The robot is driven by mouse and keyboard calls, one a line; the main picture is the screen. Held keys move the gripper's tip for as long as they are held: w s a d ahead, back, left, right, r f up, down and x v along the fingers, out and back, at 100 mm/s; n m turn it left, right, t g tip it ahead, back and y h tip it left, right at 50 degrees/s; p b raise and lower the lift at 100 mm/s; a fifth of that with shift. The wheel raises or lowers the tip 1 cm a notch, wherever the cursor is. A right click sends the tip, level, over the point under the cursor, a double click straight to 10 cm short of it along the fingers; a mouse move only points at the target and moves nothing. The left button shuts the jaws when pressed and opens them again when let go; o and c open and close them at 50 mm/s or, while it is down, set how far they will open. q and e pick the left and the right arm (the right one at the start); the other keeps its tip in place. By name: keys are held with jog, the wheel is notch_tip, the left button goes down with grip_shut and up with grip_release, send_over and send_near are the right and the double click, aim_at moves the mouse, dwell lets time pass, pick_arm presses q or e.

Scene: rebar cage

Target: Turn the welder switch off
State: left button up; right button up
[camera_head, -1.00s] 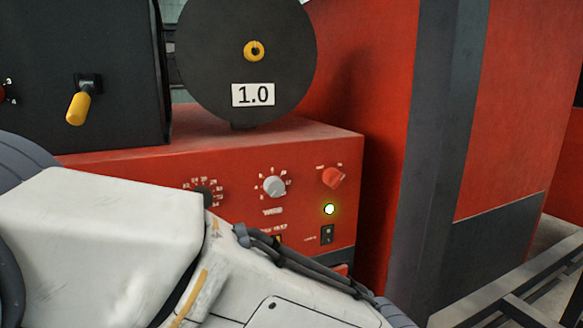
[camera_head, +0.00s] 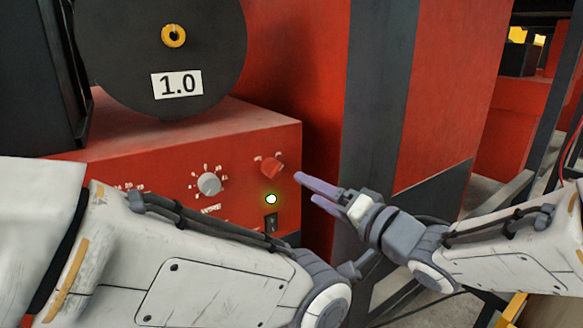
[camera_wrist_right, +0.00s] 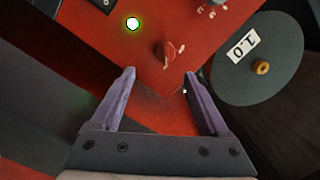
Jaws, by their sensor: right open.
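The red welder box (camera_head: 150,165) stands at left centre in the head view. Its front carries a red rotary knob (camera_head: 271,167), a lamp (camera_head: 271,199) glowing white-green and a small black rocker switch (camera_head: 271,222). My right gripper (camera_head: 306,188) is open and empty, just right of the knob. In the right wrist view the knob (camera_wrist_right: 168,53) lies ahead, between and slightly beyond the open fingertips (camera_wrist_right: 160,73), without visible contact. The lamp (camera_wrist_right: 132,23) also glows there. My left arm crosses the lower left; its gripper is out of view.
A grey dial (camera_head: 208,184) sits left of the knob. A black wire spool (camera_head: 120,50) marked 1.0 stands on the box. A tall red cabinet with a dark grey post (camera_head: 375,100) rises behind on the right. Metal rails lie at the far right.

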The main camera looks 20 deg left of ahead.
aim_at(279, 172)
jog(key=p+x, duration=0.1)
jog(key=x, duration=0.2)
jog(key=p+x, duration=0.1)
jog(key=x, duration=0.2)
jog(key=p+x, duration=0.1)
jog(key=x, duration=0.2)
jog(key=shift+s+a+r+p, duration=0.1)
jog(key=shift+a+r+p, duration=0.2)
jog(key=shift+a+r, duration=0.1)
jog(key=shift+w+a, duration=0.3)
jog(key=shift+a, duration=0.05)
jog(key=shift+f, duration=0.1)
grip_shut()
